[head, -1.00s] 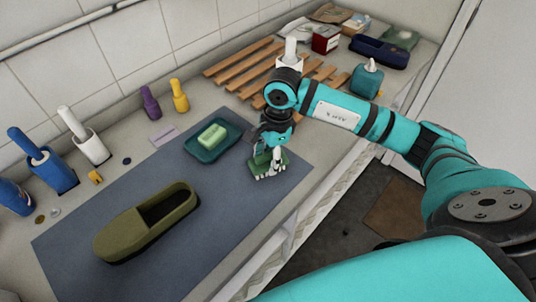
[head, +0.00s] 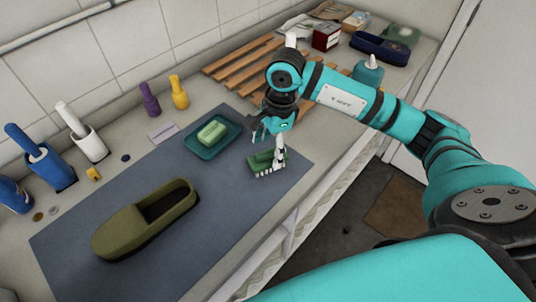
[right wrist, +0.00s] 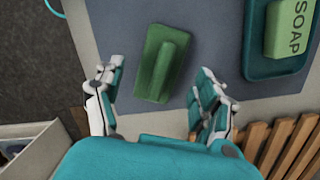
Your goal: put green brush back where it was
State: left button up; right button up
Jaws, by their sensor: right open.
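The green brush (head: 264,161) lies on the blue-grey mat (head: 190,262) near its right end, beside the teal soap dish. It shows clearly in the right wrist view (right wrist: 160,63), with its handle on top and the mat beneath it. My right gripper (head: 267,144) is just above the brush, open and empty. In the right wrist view my right gripper (right wrist: 152,84) has one finger on each side of the brush's near end, with gaps between them. In the head view the fingers partly hide the brush. My left gripper is not in view.
A teal dish (head: 224,149) with green soap (head: 211,132) sits left of the brush. An olive slipper (head: 120,232) lies on the mat. Wooden slats (head: 235,65) and a teal bottle (head: 367,77) stand behind. The counter's front edge is close on the right.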

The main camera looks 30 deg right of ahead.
aim_at(274, 148)
jog(key=r, duration=0.2)
jog(key=r+b, duration=0.1)
jog(key=r, duration=0.2)
jog(key=d+r, duration=0.1)
jog(key=r, duration=0.2)
jog(key=shift+d+b, duration=0.1)
jog(key=shift+b, duration=0.25)
jog(key=shift+d+r, duration=0.1)
jog(key=shift+r, duration=0.4)
